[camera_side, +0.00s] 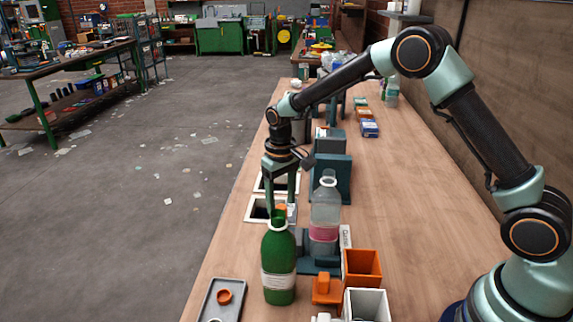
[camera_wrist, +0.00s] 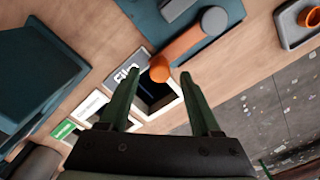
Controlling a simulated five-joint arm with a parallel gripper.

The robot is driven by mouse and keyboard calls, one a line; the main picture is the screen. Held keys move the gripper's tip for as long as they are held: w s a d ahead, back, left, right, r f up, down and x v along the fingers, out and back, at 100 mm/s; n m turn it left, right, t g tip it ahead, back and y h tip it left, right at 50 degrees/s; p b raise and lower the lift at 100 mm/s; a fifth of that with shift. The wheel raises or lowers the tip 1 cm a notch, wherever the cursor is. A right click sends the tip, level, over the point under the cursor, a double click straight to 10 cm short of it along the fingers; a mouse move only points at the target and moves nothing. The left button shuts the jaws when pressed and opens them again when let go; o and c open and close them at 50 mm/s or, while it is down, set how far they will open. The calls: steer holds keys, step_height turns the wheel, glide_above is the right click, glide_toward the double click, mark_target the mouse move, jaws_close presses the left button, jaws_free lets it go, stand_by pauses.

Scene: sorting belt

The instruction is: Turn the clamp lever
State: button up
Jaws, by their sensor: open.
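The clamp lever (camera_wrist: 186,44) is an orange bar with a round knob at one end and a grey hub (camera_wrist: 214,20) at the other. It is mounted on a dark teal base (camera_wrist: 150,22) in the wrist view. My gripper (camera_wrist: 160,76) is open and empty, with one green finger on each side of the knob end; I cannot tell whether either touches it. In the side view my gripper (camera_side: 280,204) points down behind the green bottle, which hides the fingertips. A bit of orange shows between the fingers there; most of the lever is hidden.
A green bottle (camera_side: 279,262) and a clear bottle (camera_side: 325,212) stand close by. An orange bin (camera_side: 362,268), a white bin (camera_side: 367,305) and a grey tray (camera_side: 211,298) are in front. Labelled square openings lie below the gripper. The table's left edge is near.

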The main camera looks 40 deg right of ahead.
mark_target(281, 207)
steer(key=shift+f, duration=1.55)
jaws_close()
